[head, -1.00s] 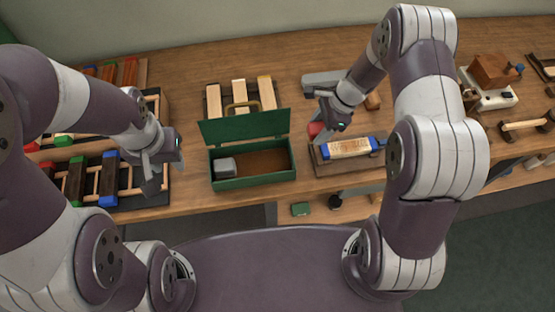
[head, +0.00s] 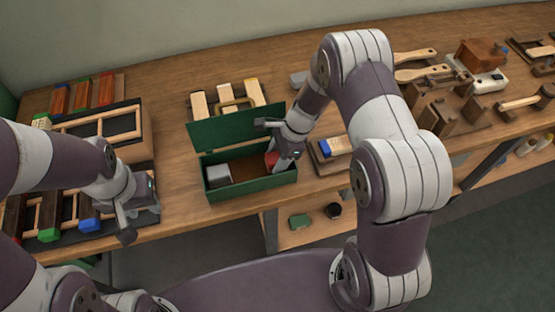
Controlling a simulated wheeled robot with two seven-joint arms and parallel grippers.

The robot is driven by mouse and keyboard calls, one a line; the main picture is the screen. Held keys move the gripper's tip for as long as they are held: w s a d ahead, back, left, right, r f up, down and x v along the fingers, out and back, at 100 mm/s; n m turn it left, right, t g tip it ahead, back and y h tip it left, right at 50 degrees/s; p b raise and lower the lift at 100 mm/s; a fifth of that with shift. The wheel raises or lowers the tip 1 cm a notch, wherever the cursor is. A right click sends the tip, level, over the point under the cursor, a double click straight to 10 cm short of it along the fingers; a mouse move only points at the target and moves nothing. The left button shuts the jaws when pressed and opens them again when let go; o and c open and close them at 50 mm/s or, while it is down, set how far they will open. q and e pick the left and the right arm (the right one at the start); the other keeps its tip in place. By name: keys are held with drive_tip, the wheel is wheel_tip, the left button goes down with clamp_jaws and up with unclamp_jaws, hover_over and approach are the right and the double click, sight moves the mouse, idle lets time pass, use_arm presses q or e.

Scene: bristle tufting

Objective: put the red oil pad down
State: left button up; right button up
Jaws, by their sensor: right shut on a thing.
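The red oil pad (head: 271,159) shows as a small red patch beside my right gripper (head: 276,161), at the right end of the open green box (head: 251,189). My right gripper is shut on the pad, and its wrist hides most of the pad. I cannot tell whether the pad touches the box floor. A grey block (head: 218,175) sits in the left end of the box. My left gripper (head: 138,220) hangs at the left, near the front edge of the bench, apart from the box; its fingers are not clear.
The box's raised lid (head: 225,131) stands at its back. A brush with a blue end (head: 334,147) lies in a fixture just right of the box. Racks with coloured blocks (head: 90,232) fill the left. Bare bench (head: 172,135) lies between the racks and box.

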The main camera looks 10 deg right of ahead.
drive_tip(key=shift+a+f, duration=0.1)
drive_tip(key=shift+a, duration=0.05)
drive_tip(key=o, duration=0.8)
drive_tip(key=v, duration=1.3)
drive_tip(key=s+r+n+h, duration=0.1)
drive_tip(key=s+n, duration=0.3)
drive_tip(key=n, duration=0.2)
drive_tip(key=s+r+n+t+h, duration=0.1)
drive_tip(key=s+n+h, duration=0.1)
drive_tip(key=s+n, duration=0.3)
drive_tip(key=s+d+r+n+h, duration=0.1)
drive_tip(key=s+r+n, duration=0.1)
drive_tip(key=s+n, duration=0.2)
drive_tip(key=shift+s+n+t, duration=0.15)
drive_tip(key=shift+s+n, duration=0.05)
drive_tip(key=shift+n, duration=0.5)
drive_tip(key=shift+s+n+t, duration=0.15)
drive_tip(key=shift+s+n, duration=0.05)
drive_tip(key=shift+n, duration=0.5)
drive_tip(key=shift+s, duration=0.1)
